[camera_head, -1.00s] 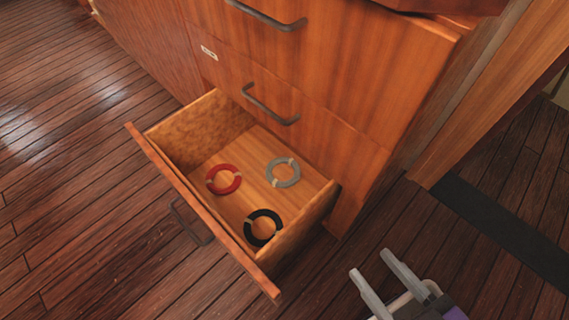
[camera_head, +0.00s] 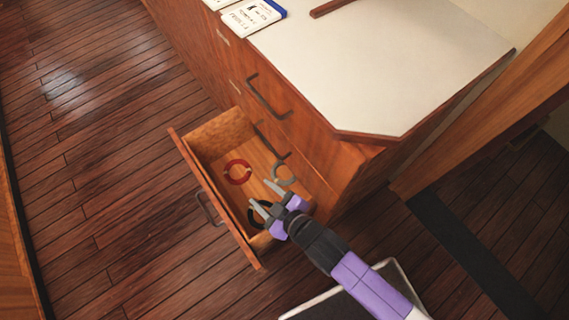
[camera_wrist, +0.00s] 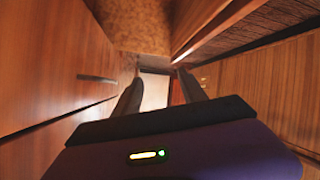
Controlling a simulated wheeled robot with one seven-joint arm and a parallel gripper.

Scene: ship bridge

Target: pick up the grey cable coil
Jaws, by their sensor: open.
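The grey cable coil (camera_head: 289,183) lies in the open drawer (camera_head: 188,158), at the right side near the cabinet front; part of it is covered by my gripper. My gripper (camera_head: 262,193) is open and empty, above the drawer's right end. Its fingertips appear left of and below the grey coil in the head view, apart from it. In the wrist view my fingers (camera_wrist: 158,82) stand apart with a pale patch between them; I cannot make out the coil there.
A red coil (camera_head: 229,175) lies farther left in the drawer. A black coil (camera_head: 252,216) lies near the drawer front, partly hidden by my gripper. Cabinet handles (camera_head: 262,98) jut out above the drawer. A white countertop (camera_head: 380,75) tops the cabinet.

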